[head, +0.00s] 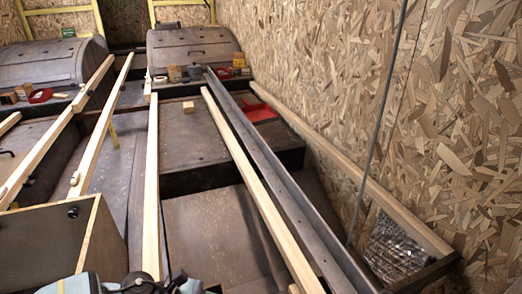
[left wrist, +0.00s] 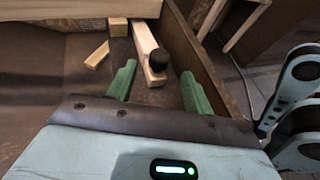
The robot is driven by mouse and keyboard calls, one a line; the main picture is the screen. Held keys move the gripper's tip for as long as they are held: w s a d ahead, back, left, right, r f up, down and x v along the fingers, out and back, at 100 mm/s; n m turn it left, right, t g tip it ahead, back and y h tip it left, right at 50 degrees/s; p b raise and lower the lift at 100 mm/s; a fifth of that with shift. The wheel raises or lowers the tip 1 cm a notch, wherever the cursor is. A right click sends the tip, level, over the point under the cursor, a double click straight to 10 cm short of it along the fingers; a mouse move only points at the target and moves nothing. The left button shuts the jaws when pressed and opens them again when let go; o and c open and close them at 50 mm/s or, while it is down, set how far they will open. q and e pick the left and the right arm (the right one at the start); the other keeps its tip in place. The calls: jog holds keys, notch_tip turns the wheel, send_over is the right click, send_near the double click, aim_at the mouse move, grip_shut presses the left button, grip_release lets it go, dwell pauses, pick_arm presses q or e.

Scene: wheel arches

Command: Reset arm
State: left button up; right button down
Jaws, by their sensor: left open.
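My left gripper (left wrist: 157,70) shows in the left wrist view with its two green fingers spread apart. Nothing is held between them. A pale wooden bar (left wrist: 143,38) lies ahead, its near end lined up with the gap between the fingers. A round black knob (left wrist: 158,58) shows at that end; I cannot tell whether it is fixed to the bar. In the head view, pale blue parts of my own arms (head: 78,286) show at the bottom edge, but no fingers. My right gripper is not in view.
Long wooden beams (head: 262,195) and a dark metal rail (head: 285,180) run lengthwise over dark wheel arches (head: 192,47). A chipboard wall (head: 450,120) closes the right side. A brown box (head: 50,240) stands at lower left. In the wrist view, small wood blocks (left wrist: 97,55) lie near the bar.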

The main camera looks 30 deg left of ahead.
jog(key=shift+w, duration=0.15)
pick_arm(q)
jog(key=s+d+r+m+y+p, duration=0.2)
jog(key=s+r+m+p, duration=0.6)
jog(key=p, duration=0.4)
jog(key=s+d+r+m+t+y+p, duration=0.1)
jog(key=s+r+m+y+p, duration=0.3)
jog(key=s+r+m+p, duration=0.5)
jog(key=s+d+r+m+t+y+p, duration=0.1)
jog(key=s+d+r+m+y+p, duration=0.2)
jog(key=s+r+m+p, duration=0.5)
jog(key=shift+s+r+m+y+p, duration=0.4)
jog(key=shift+s+p, duration=0.55)
jog(key=shift+p, duration=2.7)
pick_arm(e)
jog(key=w+r+t, duration=0.2)
jog(key=w+r, duration=0.2)
jog(key=r, duration=1.4)
jog(key=w+a+r+t, duration=0.1)
jog(key=w+r, duration=0.3)
jog(key=r, duration=1.4)
jog(key=shift+w+r+t, duration=0.15)
jog(key=shift+r+t, duration=0.05)
jog(key=shift+t, duration=0.2)
